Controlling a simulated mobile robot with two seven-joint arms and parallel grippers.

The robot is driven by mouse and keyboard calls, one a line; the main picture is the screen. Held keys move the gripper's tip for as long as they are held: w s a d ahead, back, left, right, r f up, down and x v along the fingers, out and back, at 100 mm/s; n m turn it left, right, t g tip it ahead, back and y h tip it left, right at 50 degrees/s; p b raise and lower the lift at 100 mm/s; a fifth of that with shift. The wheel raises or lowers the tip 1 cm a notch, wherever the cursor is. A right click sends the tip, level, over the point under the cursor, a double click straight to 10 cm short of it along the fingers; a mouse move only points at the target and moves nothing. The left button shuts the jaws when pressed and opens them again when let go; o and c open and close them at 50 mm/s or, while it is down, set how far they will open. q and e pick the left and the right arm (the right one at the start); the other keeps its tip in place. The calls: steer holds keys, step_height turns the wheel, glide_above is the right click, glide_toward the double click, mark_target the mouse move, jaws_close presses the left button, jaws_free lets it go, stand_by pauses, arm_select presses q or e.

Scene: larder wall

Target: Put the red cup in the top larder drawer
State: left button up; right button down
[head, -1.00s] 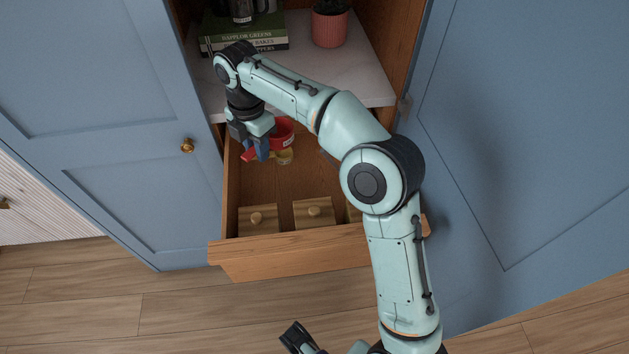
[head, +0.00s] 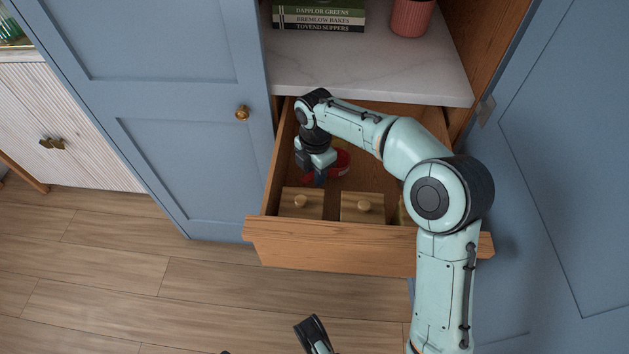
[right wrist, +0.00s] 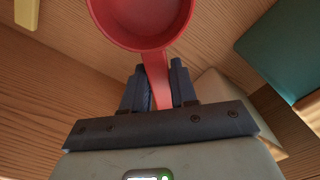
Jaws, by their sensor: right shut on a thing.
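The red cup (head: 340,163) is inside the open top larder drawer (head: 340,243), towards its left side. My right gripper (head: 319,178) reaches down into the drawer and is shut on the cup's handle. In the right wrist view the red cup (right wrist: 145,25) is beyond the fingers, its handle between the fingertips (right wrist: 158,82). The arm and gripper partly hide the cup in the head view. I cannot tell whether the cup touches the drawer floor. My left gripper does not show clearly.
Wooden boxes with round knobs (head: 301,203) (head: 363,207) stand along the drawer's front. A yellow item (right wrist: 26,13) shows near the cup. Above the drawer is a marble shelf (head: 370,70) with books (head: 318,16) and a pink pot (head: 411,17). Blue doors (head: 180,130) flank the drawer.

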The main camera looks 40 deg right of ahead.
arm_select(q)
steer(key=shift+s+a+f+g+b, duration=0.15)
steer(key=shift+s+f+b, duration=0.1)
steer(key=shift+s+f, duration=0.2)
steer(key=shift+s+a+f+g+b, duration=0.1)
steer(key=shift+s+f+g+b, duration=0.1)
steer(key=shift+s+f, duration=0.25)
arm_select(e)
steer(key=shift+f, duration=1.75)
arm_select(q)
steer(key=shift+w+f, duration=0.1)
arm_select(e)
steer(key=shift+f, duration=0.15)
steer(key=c, duration=0.9)
jaws_free()
